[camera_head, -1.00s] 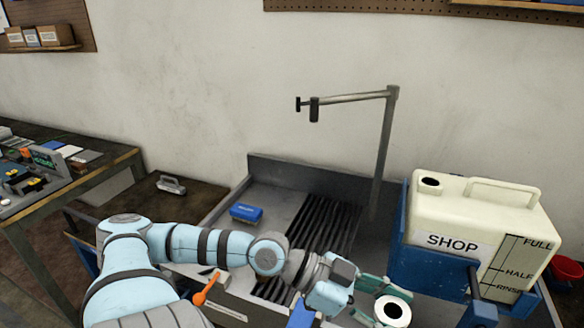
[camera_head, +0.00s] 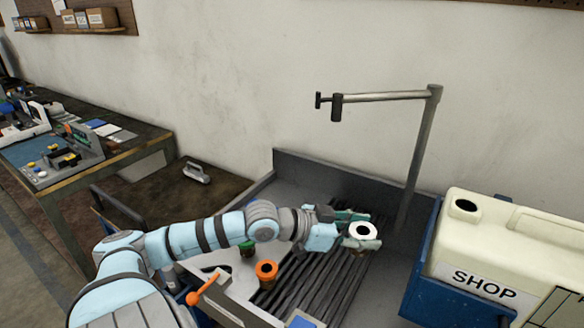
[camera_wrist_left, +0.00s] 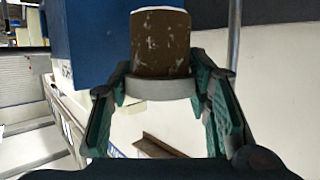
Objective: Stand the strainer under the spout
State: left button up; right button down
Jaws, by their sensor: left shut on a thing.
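The strainer is a brown speckled cylinder (camera_wrist_left: 160,45) with a pale band (camera_wrist_left: 160,90) in the left wrist view. In the head view it shows as a white ring with a dark centre (camera_head: 363,230). My left gripper (camera_head: 357,231) is shut on it, with green fingers on both sides of the band. It holds the strainer over the right part of the slatted grate (camera_head: 304,292); I cannot tell the height. The spout (camera_head: 336,108) hangs from the thin pipe arm (camera_head: 385,96), above and left of the strainer in the picture. My right gripper is not in view.
A white tank marked SHOP (camera_head: 486,285) stands in a blue holder (camera_head: 428,288) at the right. The upright pipe (camera_head: 412,170) rises behind the basin. An orange ring-shaped piece (camera_head: 266,269) and a green-and-black piece (camera_head: 246,249) are by the basin's front left. An orange lever (camera_head: 201,289) is near my arm.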

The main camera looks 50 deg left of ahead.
pick_arm(q)
jog(key=w+a+r+n+y, duration=0.1)
jog(key=w+a+n+y, duration=0.2)
jog(key=a, duration=0.2)
jog(key=w+a+r+n+t+y+b, duration=0.1)
jog(key=w+a+n+y, duration=0.1)
jog(key=a+n+y, duration=0.3)
jog(key=w+a+n+y, duration=0.1)
jog(key=w+a+y, duration=0.15)
jog(key=a, duration=0.35)
notch_tip(320, 180, down, 19)
jog(key=b, duration=0.5)
jog(key=shift+s+f, duration=0.15)
jog(key=shift+f, duration=0.05)
jog(key=shift+r, duration=0.1)
jog(key=o, duration=1.1)
jog(key=p+v, duration=0.3)
jog(key=v, duration=0.9)
jog(key=shift+p, duration=0.4)
jog(key=shift+r, duration=0.1)
